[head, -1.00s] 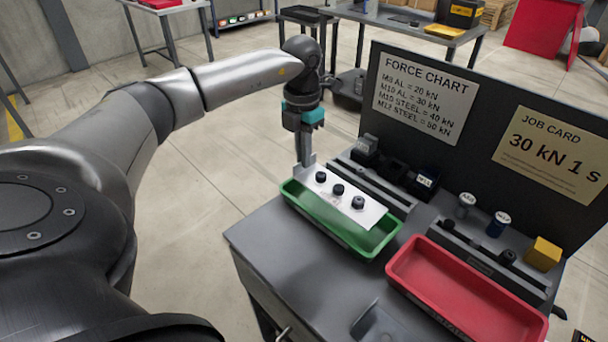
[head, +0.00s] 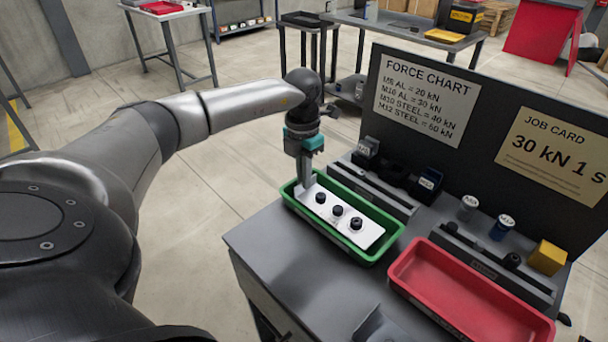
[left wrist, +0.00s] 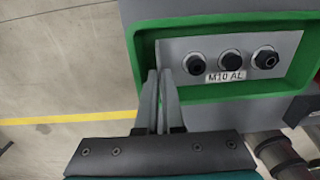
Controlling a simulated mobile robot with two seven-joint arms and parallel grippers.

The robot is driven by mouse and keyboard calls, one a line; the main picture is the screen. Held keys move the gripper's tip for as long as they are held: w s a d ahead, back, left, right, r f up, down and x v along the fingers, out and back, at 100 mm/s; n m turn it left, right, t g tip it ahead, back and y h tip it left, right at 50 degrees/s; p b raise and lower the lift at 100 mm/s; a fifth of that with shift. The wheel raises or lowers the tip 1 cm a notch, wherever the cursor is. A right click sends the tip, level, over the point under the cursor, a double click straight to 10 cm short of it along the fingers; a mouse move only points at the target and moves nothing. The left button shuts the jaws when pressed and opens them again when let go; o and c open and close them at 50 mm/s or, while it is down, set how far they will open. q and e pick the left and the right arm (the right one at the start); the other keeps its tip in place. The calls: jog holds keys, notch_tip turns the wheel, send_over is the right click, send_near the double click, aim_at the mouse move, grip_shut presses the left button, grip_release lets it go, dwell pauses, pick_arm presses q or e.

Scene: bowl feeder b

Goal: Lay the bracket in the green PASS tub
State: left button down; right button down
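The bracket (head: 340,219) is a pale plate with three dark bolts in a row. It lies low inside the green tub (head: 357,256), within its rim. The left wrist view shows the bracket (left wrist: 228,82) with an "M10 AL" label and the green tub (left wrist: 225,117) around it. My left gripper (head: 306,184) points down at the bracket's left end. Its fingers (left wrist: 159,76) are close together and look shut on that end; the contact itself is partly hidden. My right gripper is in neither view.
A red tub (head: 465,290) stands right of the green one on the grey bench (head: 285,262). Behind are dark fixture rails, small labelled cylinders (head: 502,226), a yellow block (head: 546,256) and an upright board (head: 480,155) with signs.

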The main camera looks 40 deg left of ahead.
pick_arm(q)
jog(key=shift+f, duration=0.15)
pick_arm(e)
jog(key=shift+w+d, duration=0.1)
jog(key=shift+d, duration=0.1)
pick_arm(q)
jog(key=c, duration=1.1)
grip_release()
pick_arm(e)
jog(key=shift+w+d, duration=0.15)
